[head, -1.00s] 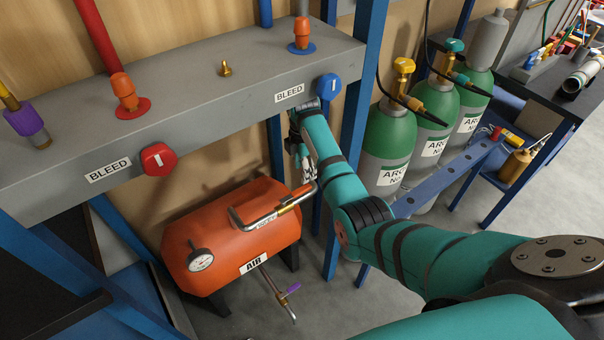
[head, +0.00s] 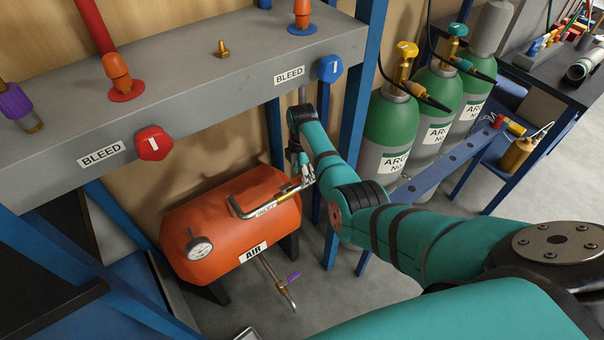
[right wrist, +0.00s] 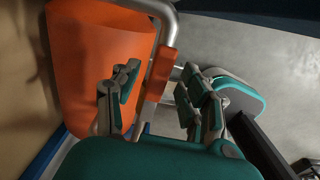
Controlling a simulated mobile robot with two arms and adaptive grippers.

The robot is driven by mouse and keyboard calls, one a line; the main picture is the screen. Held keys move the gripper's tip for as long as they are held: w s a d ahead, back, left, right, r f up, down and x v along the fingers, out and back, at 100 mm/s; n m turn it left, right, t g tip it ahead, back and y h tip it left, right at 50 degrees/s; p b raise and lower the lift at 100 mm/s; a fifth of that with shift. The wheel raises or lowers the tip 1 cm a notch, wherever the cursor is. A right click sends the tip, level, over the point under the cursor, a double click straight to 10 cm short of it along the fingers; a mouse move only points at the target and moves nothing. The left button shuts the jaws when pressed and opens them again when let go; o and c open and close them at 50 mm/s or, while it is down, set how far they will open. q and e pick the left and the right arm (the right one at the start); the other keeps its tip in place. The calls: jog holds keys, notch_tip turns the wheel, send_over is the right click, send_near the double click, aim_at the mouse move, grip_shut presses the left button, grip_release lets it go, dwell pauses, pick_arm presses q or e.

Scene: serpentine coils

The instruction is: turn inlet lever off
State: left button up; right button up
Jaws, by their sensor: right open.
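An orange tank marked AIR (head: 240,225) has a bent metal pipe (head: 238,209) on top. A small label on this pipe seems to read INLET (head: 265,208). My right gripper (head: 302,172) is at the right end of this pipe, above the tank's right side, and partly hides it. In the right wrist view the open right gripper (right wrist: 161,92) has its fingers on either side of an orange piece (right wrist: 162,72) on the pipe, which may be the inlet lever. Whether the fingers touch it cannot be told. My left gripper is not in view.
A grey beam with a red knob (head: 153,143) and a blue knob (head: 330,69) runs above the tank. Green cylinders (head: 391,125) stand beyond.

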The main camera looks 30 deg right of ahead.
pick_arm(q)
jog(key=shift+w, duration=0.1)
pick_arm(e)
jog(key=shift+c, duration=0.4)
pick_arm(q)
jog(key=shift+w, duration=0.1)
pick_arm(e)
grip_shut()
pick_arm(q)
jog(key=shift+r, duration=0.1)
